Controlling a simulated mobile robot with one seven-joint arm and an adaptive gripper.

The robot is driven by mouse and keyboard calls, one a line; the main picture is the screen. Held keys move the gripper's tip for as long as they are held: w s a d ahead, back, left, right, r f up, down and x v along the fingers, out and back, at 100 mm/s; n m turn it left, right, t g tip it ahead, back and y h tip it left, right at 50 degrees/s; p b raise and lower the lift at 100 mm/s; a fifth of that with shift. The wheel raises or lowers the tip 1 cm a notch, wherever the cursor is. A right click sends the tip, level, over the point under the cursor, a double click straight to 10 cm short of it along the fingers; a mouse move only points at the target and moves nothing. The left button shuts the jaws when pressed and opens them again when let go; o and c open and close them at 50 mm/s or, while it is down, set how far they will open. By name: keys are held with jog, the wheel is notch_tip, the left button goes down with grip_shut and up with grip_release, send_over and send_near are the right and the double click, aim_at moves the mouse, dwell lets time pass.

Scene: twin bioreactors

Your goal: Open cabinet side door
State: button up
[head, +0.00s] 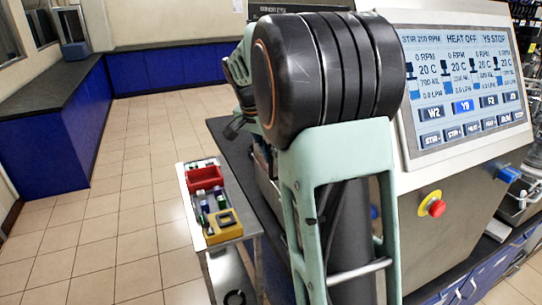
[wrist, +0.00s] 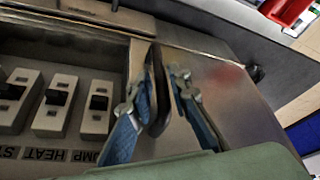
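In the wrist view, the metal cabinet side (wrist: 225,95) fills the middle and right. A black bar handle (wrist: 158,100) stands out from it. My gripper (wrist: 166,75) has its two blue-padded fingers on either side of the handle. The left finger is close against the handle, and I cannot tell if it touches. A gap shows between the handle and the right finger. Left of the handle is a recess with several white switches (wrist: 55,105), labelled PUMP and HEAT among others. In the head view my arm hides the gripper and the handle; the cabinet (head: 455,190) shows behind it.
The cabinet carries a lit screen (head: 465,85) and a red emergency button (head: 436,206). A small metal cart (head: 218,248) with a red bin (head: 204,178) and a yellow rack (head: 224,228) stands left of the cabinet. Blue benches (head: 170,70) line the walls. The tiled floor (head: 130,200) at left is clear.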

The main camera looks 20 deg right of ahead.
jog(key=v, duration=1.2)
jog(key=shift+w, duration=0.1)
